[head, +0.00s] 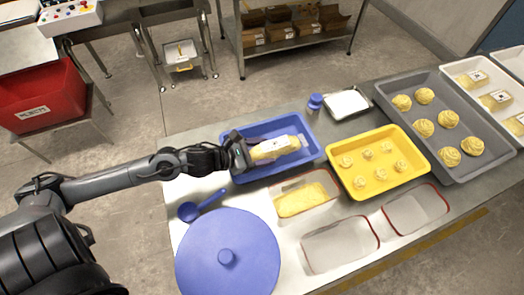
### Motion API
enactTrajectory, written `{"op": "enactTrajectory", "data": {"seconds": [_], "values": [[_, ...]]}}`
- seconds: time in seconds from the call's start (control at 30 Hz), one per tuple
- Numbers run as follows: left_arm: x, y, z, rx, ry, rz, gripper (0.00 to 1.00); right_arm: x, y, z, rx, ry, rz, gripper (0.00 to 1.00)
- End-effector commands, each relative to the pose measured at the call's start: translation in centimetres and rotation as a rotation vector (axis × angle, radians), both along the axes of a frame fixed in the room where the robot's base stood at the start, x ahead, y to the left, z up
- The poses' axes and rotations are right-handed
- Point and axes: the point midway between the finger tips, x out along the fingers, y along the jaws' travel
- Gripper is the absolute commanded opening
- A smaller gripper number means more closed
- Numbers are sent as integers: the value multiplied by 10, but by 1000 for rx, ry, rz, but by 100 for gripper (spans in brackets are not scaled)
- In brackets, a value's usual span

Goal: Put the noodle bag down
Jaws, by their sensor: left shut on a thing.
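The noodle bag (276,149), a clear pack of yellow noodles with a white label, is at the blue tray (243,177) in the middle of the table. My left gripper (247,153) comes in from the left and is shut on the bag's left end. The bag lies over the tray's inside; I cannot tell whether it touches the tray floor. The gripper hides the bag's left end and part of the tray's left side. My right gripper is not in view.
A yellow tray (413,182) with noodle nests stands right of the blue tray. Clear containers (340,246) line the front, one holding yellow food. A blue round lid (228,280), a blue ladle (203,204), a blue bottle (314,103) and a grey tray (499,158) crowd the table.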

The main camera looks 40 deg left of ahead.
Motion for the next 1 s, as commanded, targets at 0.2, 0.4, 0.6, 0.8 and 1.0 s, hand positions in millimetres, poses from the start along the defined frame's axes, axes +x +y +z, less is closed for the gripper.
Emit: {"op": "enactTrajectory", "data": {"seconds": [0.2, 0.4, 0.6, 0.8, 1.0], "values": [[0, 0, 1, 0, 0, 0, 83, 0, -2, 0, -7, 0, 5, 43], [0, 0, 1, 0, 0, 0, 88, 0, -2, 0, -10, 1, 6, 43], [0, 0, 3, 0, 0, 0, 88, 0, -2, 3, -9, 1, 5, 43], [0, 0, 17, -1, -1, 1, 88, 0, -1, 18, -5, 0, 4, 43], [-19, 8, 20, 2, 4, 0, 88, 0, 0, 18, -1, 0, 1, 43]]}}
